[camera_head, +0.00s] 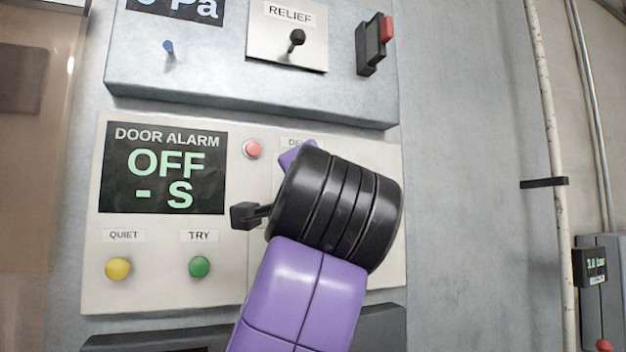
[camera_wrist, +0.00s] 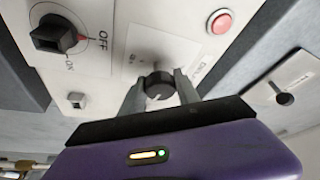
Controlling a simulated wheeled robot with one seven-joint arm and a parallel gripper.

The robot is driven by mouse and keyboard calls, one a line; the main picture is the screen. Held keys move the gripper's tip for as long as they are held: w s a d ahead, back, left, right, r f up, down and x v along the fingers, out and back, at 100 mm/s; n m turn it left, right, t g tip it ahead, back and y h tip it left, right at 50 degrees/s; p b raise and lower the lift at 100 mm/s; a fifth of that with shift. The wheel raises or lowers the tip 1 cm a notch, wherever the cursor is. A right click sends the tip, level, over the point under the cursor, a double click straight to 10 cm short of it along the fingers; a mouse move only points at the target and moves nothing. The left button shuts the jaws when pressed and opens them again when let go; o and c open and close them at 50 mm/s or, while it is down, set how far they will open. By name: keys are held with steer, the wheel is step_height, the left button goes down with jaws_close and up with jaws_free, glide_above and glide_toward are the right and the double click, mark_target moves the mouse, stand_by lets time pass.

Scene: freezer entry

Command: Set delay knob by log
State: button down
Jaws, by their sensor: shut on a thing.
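The delay knob (camera_wrist: 159,85) is a small dark round knob with a pale pointer mark, on a white panel in the wrist view. My gripper (camera_wrist: 160,92) has one finger on each side of it, shut on it. In the head view my arm covers the knob and the fingertips, and only the start of the delay label (camera_head: 296,142) shows. The door alarm display (camera_head: 163,167) reads "OFF" and "- S". No log can be made out in either view.
Near the knob are a red button (camera_head: 252,148), a yellow button (camera_head: 118,268) and a green button (camera_head: 199,267). The relief lever (camera_head: 297,38) sticks out above. An OFF/ON rotary switch (camera_wrist: 58,35) is at upper left in the wrist view. Bare wall lies right of the panel.

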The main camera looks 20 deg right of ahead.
steer(key=shift+m+g+h+p, duration=0.3)
steer(key=shift+m+g, duration=0.3)
steer(key=shift+m, duration=1)
steer(key=shift+f, duration=0.1)
steer(key=c, duration=0.9)
jaws_free()
steer(key=b+v, duration=0.2)
steer(key=v, duration=0.5)
steer(key=shift+s+b, duration=0.35)
steer(key=shift+b, duration=0.05)
